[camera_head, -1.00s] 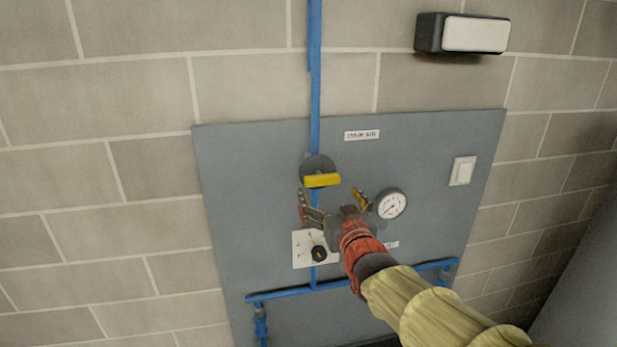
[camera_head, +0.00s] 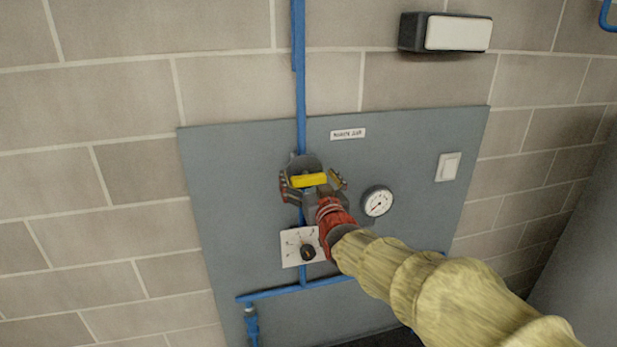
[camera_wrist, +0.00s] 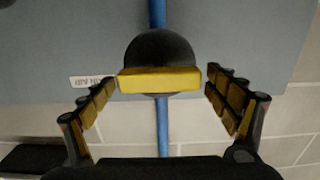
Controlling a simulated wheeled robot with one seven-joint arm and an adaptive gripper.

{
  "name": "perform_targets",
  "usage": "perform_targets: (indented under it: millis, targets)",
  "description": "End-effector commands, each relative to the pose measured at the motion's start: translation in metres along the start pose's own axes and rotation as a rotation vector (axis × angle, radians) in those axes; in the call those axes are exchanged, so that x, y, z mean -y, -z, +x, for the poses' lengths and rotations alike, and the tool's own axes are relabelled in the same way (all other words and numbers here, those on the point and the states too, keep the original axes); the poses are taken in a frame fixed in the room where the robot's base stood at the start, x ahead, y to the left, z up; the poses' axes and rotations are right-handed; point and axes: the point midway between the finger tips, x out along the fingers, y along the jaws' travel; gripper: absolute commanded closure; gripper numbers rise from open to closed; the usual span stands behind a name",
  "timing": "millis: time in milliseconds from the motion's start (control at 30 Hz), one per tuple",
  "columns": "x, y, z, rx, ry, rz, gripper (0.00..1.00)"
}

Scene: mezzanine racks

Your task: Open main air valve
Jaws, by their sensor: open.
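The main air valve has a yellow bar handle (camera_head: 308,180) lying crosswise on a dark round body (camera_head: 303,163), set on the blue vertical pipe (camera_head: 300,90). The handle also shows in the wrist view (camera_wrist: 160,80), with the round body (camera_wrist: 160,48) behind it. My gripper (camera_head: 311,181) is open, with one finger to each side of the handle. In the wrist view my gripper (camera_wrist: 160,98) has a visible gap between each finger and the handle's ends. Nothing is held. My arm hides part of the panel to the lower right.
A grey panel (camera_head: 400,140) carries the valve, a round gauge (camera_head: 377,201), a white switch (camera_head: 448,167) and a label (camera_head: 348,133). A black knob (camera_head: 307,252) on a white plate sits below the valve. A lamp box (camera_head: 458,33) hangs above.

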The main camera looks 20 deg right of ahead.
Motion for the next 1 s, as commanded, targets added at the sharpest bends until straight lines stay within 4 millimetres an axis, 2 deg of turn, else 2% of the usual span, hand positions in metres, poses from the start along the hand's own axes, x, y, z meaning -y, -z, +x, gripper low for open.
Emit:
perform_targets:
  millis: [133,867,1000]
  targets:
    - [0.0000,-0.0001,-0.0002,0.000,0.000,0.000,0.13]
    - [0.0000,0.0000,-0.0005,0.000,0.000,0.000,0.55]
    - [0.0000,-0.0002,-0.0004,0.000,0.000,-0.003,0.56]
